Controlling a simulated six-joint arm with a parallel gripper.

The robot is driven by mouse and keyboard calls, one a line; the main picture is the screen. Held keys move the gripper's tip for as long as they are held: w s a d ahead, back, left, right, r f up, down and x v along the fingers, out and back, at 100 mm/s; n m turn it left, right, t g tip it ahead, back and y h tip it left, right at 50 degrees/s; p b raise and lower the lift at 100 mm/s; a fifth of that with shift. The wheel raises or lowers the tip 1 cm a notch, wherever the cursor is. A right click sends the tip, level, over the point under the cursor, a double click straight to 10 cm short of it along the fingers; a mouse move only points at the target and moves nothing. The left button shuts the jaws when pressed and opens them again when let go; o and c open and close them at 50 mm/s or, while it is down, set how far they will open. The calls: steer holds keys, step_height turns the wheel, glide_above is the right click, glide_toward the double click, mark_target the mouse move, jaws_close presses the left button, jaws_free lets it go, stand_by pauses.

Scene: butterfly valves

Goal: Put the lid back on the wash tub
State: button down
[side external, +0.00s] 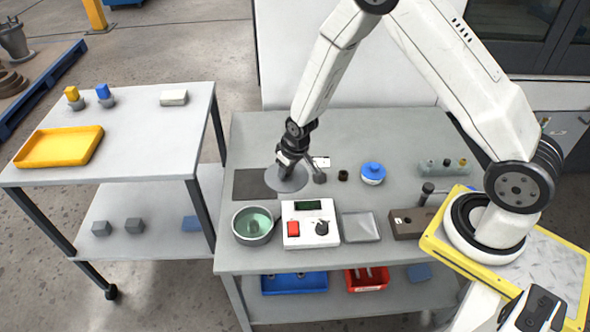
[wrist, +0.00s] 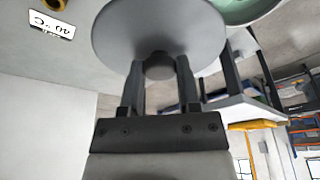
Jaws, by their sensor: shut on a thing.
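The wash tub (side external: 244,236) is a grey round pot with a green inside. It stands open at the front left of the bench, and its green rim shows at the top edge of the wrist view (wrist: 245,10). The lid (side external: 291,183) is a flat grey disc with a knob. My gripper (side external: 288,170) is shut on the knob of the lid, which also shows large in the wrist view (wrist: 150,22). The lid is behind and slightly right of the tub, apart from it, overlapping the dark mat's right edge in the picture. Its height above the bench is hard to tell.
A white control box (side external: 299,239) with a red switch stands right of the tub. A dark mat (side external: 250,184) lies behind the tub. A grey square tray (side external: 361,227), a blue-topped jar (side external: 373,173) and a brown block (side external: 410,223) are farther right.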

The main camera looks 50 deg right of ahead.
steer(key=shift+a, duration=0.1)
stand_by(0.4)
steer(key=shift+w+a+f+n, duration=0.1)
steer(key=shift+a+f+n, duration=0.1)
steer(key=shift+a, duration=0.15)
steer(key=shift+w+a+f+n, duration=0.1)
steer(key=shift+a+n, duration=0.1)
steer(key=shift+a, duration=0.1)
steer(key=w+a+f+n+y, duration=0.1)
steer(key=a+f+n, duration=0.2)
steer(key=a, duration=0.7)
steer(key=shift+w+a+f+n+y, duration=0.15)
steer(key=shift+a+f+n+y, duration=0.2)
steer(key=shift+n, duration=0.75)
steer(key=shift+f, duration=0.2)
steer(key=shift+f, duration=1.95)
steer(key=shift+f, duration=0.2)
jaws_free()
steer(key=shift+r, duration=0.15)
